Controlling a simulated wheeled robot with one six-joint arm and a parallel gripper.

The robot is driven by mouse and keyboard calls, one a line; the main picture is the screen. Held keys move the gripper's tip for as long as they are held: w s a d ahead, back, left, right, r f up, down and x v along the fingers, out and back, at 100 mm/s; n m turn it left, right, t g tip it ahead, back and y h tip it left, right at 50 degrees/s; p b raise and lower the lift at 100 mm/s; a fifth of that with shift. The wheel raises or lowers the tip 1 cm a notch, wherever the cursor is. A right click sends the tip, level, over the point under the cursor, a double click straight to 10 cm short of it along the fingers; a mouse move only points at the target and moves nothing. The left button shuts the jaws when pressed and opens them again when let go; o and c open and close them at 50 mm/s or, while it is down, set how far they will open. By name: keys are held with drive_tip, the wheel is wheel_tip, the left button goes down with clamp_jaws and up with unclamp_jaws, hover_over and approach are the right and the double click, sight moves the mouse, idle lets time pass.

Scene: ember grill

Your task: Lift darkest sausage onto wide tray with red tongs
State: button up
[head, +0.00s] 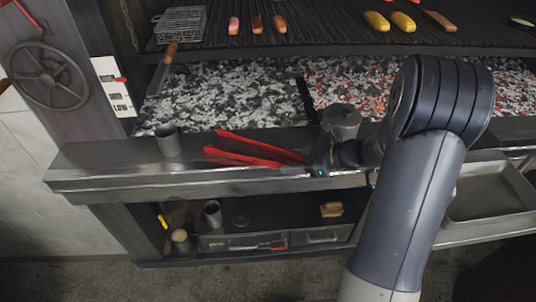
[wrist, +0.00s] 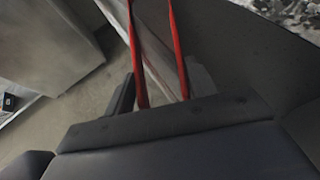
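Three small sausages lie on the grill grate at the back: a pink one (head: 233,25), a browner one (head: 257,24) and another reddish-brown one (head: 280,22). The left one is palest; I cannot tell which of the other two is darkest. My gripper (head: 314,162) holds the red tongs (head: 245,157) over the front ledge, their spread tips pointing left. In the wrist view the red tong arms (wrist: 137,60) run between my two fingers (wrist: 160,95). A wide grey tray (head: 490,192) lies at the right, partly behind my arm, with its visible inside empty.
The ledge (head: 110,165) carries a grey cup (head: 168,141) and a lidded pot (head: 341,122) close to my gripper. Ember beds (head: 220,100) lie below the grate. Yellow corn (head: 377,21) and a wire basket (head: 181,24) are on the grate. A shelf below holds small items.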

drive_tip(key=shift+r, duration=0.1)
drive_tip(key=shift+c, duration=0.3)
wheel_tip(320, 180, up, 10)
drive_tip(key=p, duration=0.8)
drive_tip(key=shift+w, duration=0.1)
idle(0.9)
